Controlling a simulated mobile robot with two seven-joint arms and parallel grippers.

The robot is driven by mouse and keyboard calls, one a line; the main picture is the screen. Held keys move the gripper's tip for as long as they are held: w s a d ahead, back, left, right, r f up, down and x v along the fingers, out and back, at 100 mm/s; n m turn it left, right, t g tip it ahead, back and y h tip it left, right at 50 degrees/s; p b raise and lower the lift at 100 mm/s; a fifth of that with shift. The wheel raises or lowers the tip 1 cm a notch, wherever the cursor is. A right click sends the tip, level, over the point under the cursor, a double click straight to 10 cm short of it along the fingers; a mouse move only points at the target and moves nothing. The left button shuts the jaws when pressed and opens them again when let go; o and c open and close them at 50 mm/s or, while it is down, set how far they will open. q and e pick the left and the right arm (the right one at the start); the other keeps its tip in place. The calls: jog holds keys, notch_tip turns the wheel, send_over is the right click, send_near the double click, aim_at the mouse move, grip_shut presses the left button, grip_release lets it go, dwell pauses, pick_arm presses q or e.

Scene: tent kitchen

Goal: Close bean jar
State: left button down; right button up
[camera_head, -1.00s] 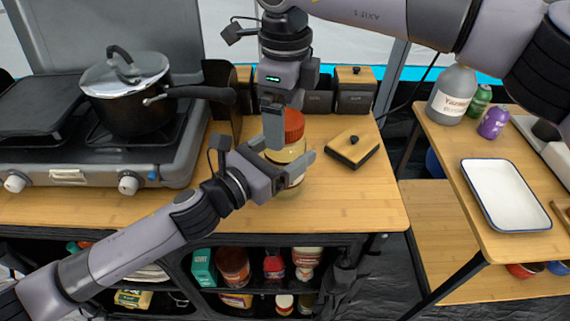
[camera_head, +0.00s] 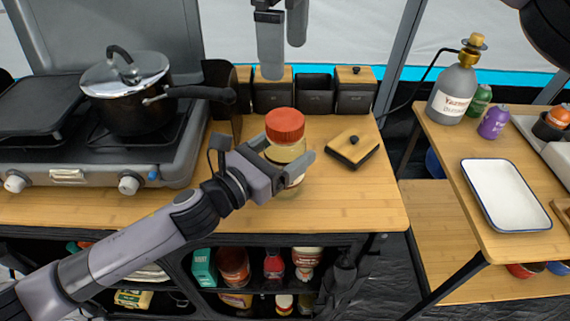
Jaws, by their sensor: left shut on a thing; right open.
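A clear jar (camera_head: 288,160) with pale contents stands on the wooden counter right of the stove. A red lid (camera_head: 285,126) sits on its top; whether it is screwed tight cannot be told. My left gripper (camera_head: 286,172) is shut around the jar body below the lid and hides part of the jar. My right gripper (camera_head: 284,50) is open and empty. It is at the top of the view, above and apart from the lid, in front of the back containers.
A wooden lid with a black knob (camera_head: 353,148) lies right of the jar. Black containers (camera_head: 354,97) line the counter's back; the middle one (camera_head: 314,95) has no cover. A pot (camera_head: 128,95) stands on the stove at left. A white tray (camera_head: 505,194) lies on the right table.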

pick_arm(q)
grip_release()
jog(key=shift+b+v, duration=0.45)
jog(key=shift+v, duration=3.15)
